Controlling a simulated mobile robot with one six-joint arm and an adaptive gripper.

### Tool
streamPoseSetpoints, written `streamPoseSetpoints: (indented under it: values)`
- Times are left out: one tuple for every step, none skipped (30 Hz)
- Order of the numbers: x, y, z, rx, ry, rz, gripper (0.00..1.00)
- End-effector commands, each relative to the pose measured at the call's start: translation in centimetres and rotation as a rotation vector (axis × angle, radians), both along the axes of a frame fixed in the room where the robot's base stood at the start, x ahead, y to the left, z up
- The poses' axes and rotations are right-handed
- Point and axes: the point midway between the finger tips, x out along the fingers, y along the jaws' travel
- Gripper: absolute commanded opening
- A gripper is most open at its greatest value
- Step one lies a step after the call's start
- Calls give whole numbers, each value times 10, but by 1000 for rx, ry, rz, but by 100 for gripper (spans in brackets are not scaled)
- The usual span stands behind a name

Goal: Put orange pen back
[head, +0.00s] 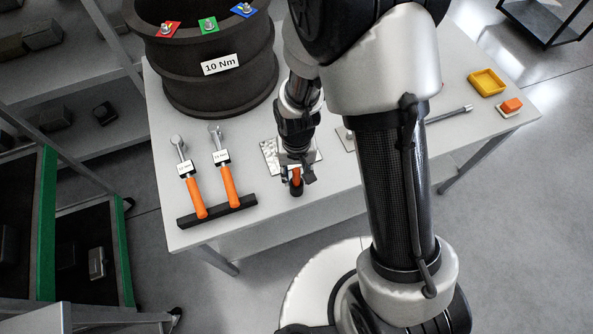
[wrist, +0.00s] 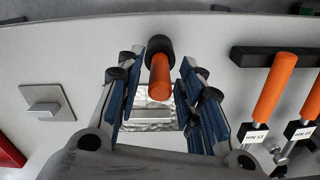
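The orange pen (wrist: 160,82) shows between the two fingers of my gripper (wrist: 162,75) in the wrist view. Its far end meets a round black piece (wrist: 158,46); I cannot tell if this is a holder or part of the pen. The fingers look apart, with a gap on each side of the pen. In the head view my gripper (head: 297,174) is low over the front of the table, and the pen (head: 296,181) shows just under it, partly hidden by the fingers. A shiny silver plate (head: 269,152) lies behind it.
Two orange-handled torque wrenches (head: 226,183) lean on a black bar (head: 217,212) to the left. A large dark drum (head: 218,85) stands behind. A yellow tray (head: 487,83) and an orange block (head: 511,105) sit at the right.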

Motion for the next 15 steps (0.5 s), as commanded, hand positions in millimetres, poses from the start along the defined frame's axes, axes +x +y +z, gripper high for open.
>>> streamPoseSetpoints:
  values:
    - [0, 0, 0, 0, 0, 0, 38]
    - [0, 0, 0, 0, 0, 0, 38]
    - [0, 0, 0, 0, 0, 0, 38]
    - [0, 0, 0, 0, 0, 0, 38]
    - [0, 0, 0, 0, 0, 0, 38]
    - [0, 0, 0, 0, 0, 0, 38]
    - [0, 0, 0, 0, 0, 0, 38]
    - [0, 0, 0, 0, 0, 0, 38]
    - [0, 0, 0, 0, 0, 0, 38]
    - [0, 0, 1, 0, -1, 0, 38]
    - [0, 0, 3, 0, -1, 0, 38]
    - [1, 0, 6, 1, -2, 0, 38]
    - [1, 0, 10, 1, -4, 0, 38]
    - [1, 0, 14, 1, -4, 0, 38]
    - [1, 0, 20, 1, -5, 0, 38]
